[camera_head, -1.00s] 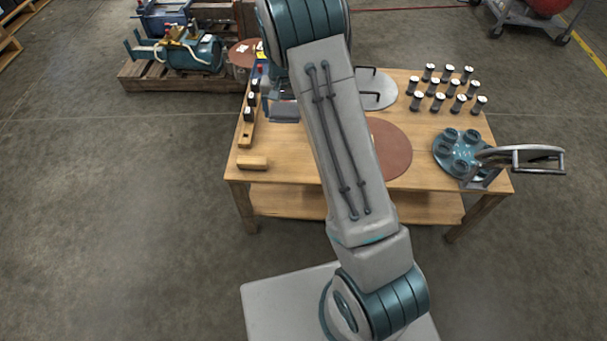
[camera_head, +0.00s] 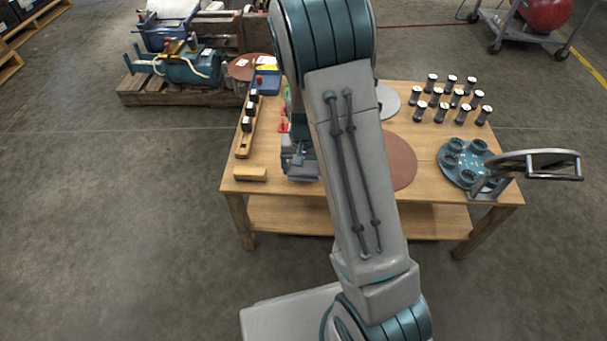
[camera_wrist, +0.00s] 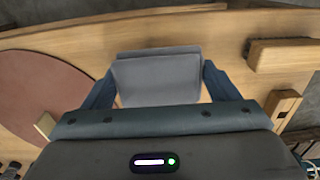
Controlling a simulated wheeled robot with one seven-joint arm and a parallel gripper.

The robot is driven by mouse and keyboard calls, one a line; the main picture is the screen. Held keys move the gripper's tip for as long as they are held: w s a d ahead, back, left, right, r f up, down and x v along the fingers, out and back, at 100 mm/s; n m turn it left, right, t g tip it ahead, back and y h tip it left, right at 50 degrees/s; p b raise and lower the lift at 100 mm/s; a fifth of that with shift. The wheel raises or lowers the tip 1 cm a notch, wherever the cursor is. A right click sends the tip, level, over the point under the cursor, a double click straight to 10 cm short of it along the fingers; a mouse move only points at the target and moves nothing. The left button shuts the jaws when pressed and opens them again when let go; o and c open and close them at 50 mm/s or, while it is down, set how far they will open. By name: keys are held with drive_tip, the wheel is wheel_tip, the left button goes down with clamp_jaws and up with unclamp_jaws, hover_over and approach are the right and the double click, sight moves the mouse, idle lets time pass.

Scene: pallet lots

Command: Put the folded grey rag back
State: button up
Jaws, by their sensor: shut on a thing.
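The folded grey rag (camera_wrist: 158,78) is held between the two fingers of my gripper (camera_wrist: 158,86) in the wrist view. It looks like a flat, roughly square pad with a folded far edge, over the wooden table (camera_wrist: 130,35). In the head view my gripper (camera_head: 300,165) is over the left part of the table (camera_head: 275,187), partly hidden behind my arm. The rag is hard to tell from the gripper there. I cannot tell whether the rag touches the tabletop.
A wooden block (camera_head: 250,174) and a wooden rack (camera_head: 244,139) with dark pieces stand at the table's left. A red-brown disc (camera_head: 401,160) lies mid-table. A teal fixture (camera_head: 466,165) and several dark cylinders (camera_head: 442,112) are at the right. Bare wood lies around the disc.

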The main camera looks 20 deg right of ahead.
drive_tip(key=shift+f, duration=1.1)
drive_tip(key=shift+f+b, duration=0.1)
drive_tip(key=shift+b, duration=0.2)
drive_tip(key=shift+f, duration=0.15)
drive_tip(key=o, duration=0.8)
drive_tip(key=shift+r, duration=0.2)
